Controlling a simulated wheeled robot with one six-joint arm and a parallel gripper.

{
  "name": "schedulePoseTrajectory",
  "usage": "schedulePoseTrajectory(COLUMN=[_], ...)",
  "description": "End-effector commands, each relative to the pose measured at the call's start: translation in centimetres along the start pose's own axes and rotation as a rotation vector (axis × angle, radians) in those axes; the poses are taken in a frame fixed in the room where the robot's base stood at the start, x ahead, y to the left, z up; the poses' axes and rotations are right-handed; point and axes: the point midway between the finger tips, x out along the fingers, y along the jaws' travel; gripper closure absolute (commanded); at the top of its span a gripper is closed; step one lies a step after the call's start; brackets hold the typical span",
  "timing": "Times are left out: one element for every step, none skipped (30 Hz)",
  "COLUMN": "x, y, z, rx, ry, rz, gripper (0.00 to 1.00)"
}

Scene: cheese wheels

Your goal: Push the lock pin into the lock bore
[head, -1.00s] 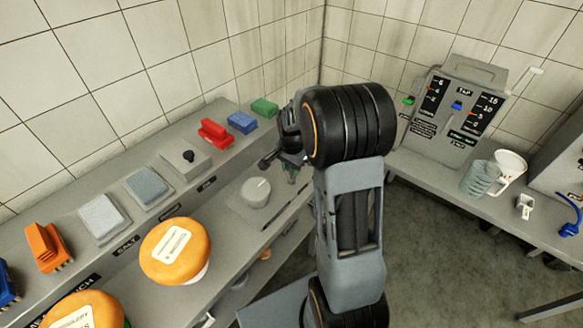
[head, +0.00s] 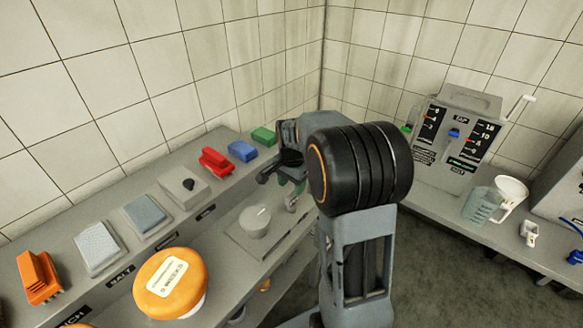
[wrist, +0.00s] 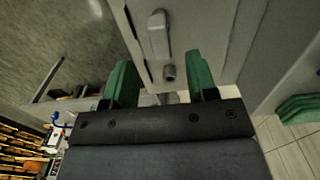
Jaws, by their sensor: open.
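My gripper (wrist: 162,80) is open, with its two green fingers apart in the wrist view. Between and just beyond the fingertips is a short grey cylinder (wrist: 169,73) on a grey plate (wrist: 190,25); I cannot tell whether it is the lock pin or the rim of the bore. A pale rounded piece (wrist: 158,35) lies on the same plate above it. Nothing is clearly gripped. In the head view my gripper (head: 290,190) hangs over the lower shelf, right of a round grey piece (head: 255,221) on a flat plate. The lock bore is not clearly seen.
Red (head: 216,161), blue (head: 242,151) and green (head: 263,136) brushes stand on the upper shelf. An orange-topped wheel (head: 170,283) is at the front. A grey machine (head: 455,140), a jug (head: 484,205) and a white cup stand on the right bench.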

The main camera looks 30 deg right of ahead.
Motion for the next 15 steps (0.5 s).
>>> schedulePoseTrajectory(x=[-1.1, -1.7, -2.5, -3.1, -3.6, -4.3, -4.8, -5.3, -5.8, -6.2, -6.5, -6.9, -7.2, -7.4, -7.6], y=[-0.1, -0.1, -0.1, -0.1, -0.1, -0.1, -0.1, -0.1, -0.1, -0.1, -0.1, -0.1, -0.1, -0.1, 0.0], z=[-0.1, 0.0, 0.0, 0.0, 0.0, 0.0, 0.0, 0.0, 0.0, 0.0, 0.0, 0.0, 0.0, 0.0, 0.0], rx=[0.000, 0.000, 0.000, 0.000, 0.000, 0.000, 0.000, 0.000, 0.000, 0.000, 0.000, 0.000, 0.000, 0.000, 0.000], ry=[0.003, 0.003, 0.003, 0.003, 0.002, 0.002, 0.002, 0.002, 0.002, 0.002, 0.001, 0.001, 0.001, 0.000, 0.000], rz=[-0.004, -0.003, -0.004, -0.004, -0.003, -0.003, -0.002, -0.003, -0.002, -0.002, -0.001, -0.001, -0.001, -0.001, 0.000], gripper=[0.48, 0.48, 0.48, 0.48, 0.48, 0.48, 0.48, 0.48, 0.48, 0.48, 0.48, 0.48, 0.48, 0.48, 0.48])
